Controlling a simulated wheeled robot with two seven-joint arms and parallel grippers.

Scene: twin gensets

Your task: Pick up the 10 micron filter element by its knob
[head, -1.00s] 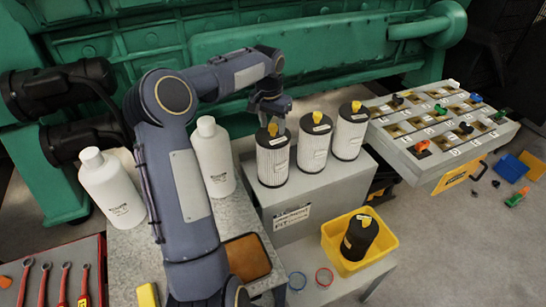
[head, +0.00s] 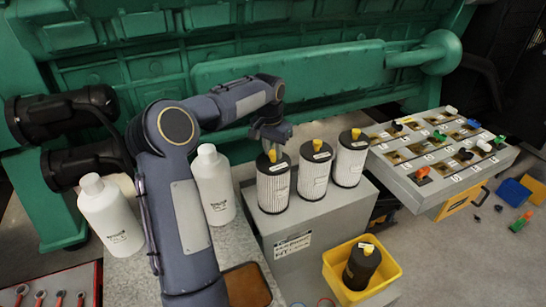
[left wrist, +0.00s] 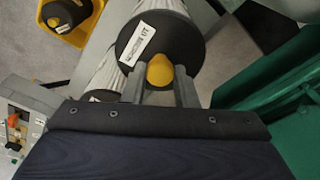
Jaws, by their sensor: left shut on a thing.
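Three white pleated filter elements with black caps and yellow knobs stand in a row on a grey cabinet (head: 345,215): the left one (head: 273,187), the middle one (head: 313,176) and the right one (head: 349,164). My left gripper (head: 271,150) is above the left one, shut on its yellow knob. In the left wrist view the gripper's two fingers (left wrist: 160,88) flank that knob (left wrist: 160,70), above the black cap (left wrist: 135,60). The cap's label is too small to read surely. The filter appears upright on the cabinet. My right gripper is not in view.
A yellow bin (head: 394,271) holding a black filter (head: 362,266) stands low in front. Two white bottles (head: 112,215) (head: 214,187) stand left, near my arm. A compartment tray (head: 440,180) is at right. The green engine (head: 290,65) rises close behind.

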